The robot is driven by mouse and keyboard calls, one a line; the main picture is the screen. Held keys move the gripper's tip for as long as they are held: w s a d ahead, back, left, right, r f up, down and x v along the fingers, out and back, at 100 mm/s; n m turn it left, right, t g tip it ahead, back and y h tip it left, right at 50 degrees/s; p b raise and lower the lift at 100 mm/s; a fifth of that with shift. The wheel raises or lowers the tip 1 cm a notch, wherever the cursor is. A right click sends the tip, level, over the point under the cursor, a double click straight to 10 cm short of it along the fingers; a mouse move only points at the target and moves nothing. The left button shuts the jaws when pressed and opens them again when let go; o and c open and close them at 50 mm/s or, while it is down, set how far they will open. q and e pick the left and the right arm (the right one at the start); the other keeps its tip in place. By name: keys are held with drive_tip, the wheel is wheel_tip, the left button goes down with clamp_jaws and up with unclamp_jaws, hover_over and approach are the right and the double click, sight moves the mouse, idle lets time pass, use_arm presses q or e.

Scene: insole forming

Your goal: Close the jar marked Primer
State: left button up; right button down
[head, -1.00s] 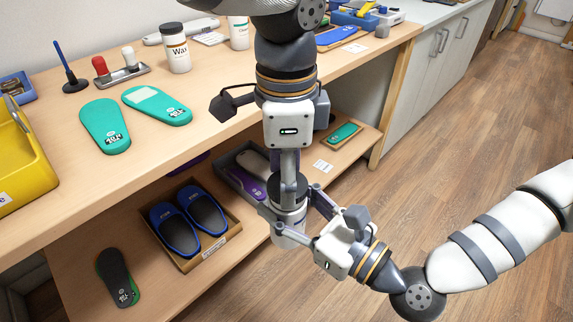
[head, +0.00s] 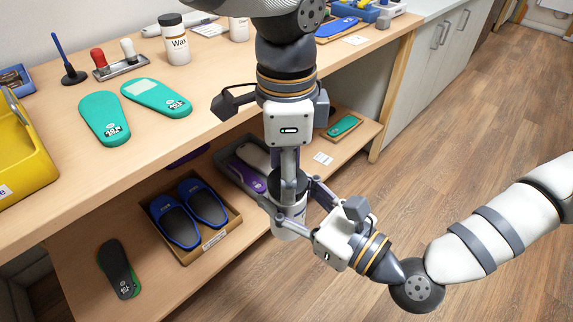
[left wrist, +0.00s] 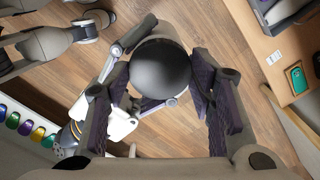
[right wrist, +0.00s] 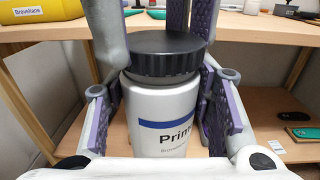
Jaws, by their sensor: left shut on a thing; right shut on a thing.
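The Primer jar (right wrist: 150,112) is a white jar with a blue band, upright in the right wrist view. Its label is partly hidden at the right. A black ribbed lid (right wrist: 166,56) sits on its mouth; I cannot tell how tightly. My right gripper (head: 290,205) is shut on the jar's body from the side. My left gripper (head: 288,184) points down from above and is shut on the lid, its fingers on either side. In the left wrist view the lid (left wrist: 160,68) shows from above as a dark disc. The jar is held in front of the bench, clear of any surface.
A Wax jar (head: 174,42) with a black lid, green insoles (head: 105,118) and a yellow bin (head: 22,165) are on the bench. The lower shelf holds a box (head: 215,240) of blue sandals and a grey tray (head: 226,163). The floor at the right is clear.

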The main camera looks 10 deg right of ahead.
use_arm(q)
drive_tip(key=shift+f, duration=0.2)
drive_tip(key=m, duration=0.3)
drive_tip(key=shift+m, duration=0.3)
drive_tip(key=m, duration=0.6)
drive_tip(key=shift+w, duration=0.1)
drive_tip(key=o, duration=0.7)
drive_tip(key=shift+o, duration=0.2)
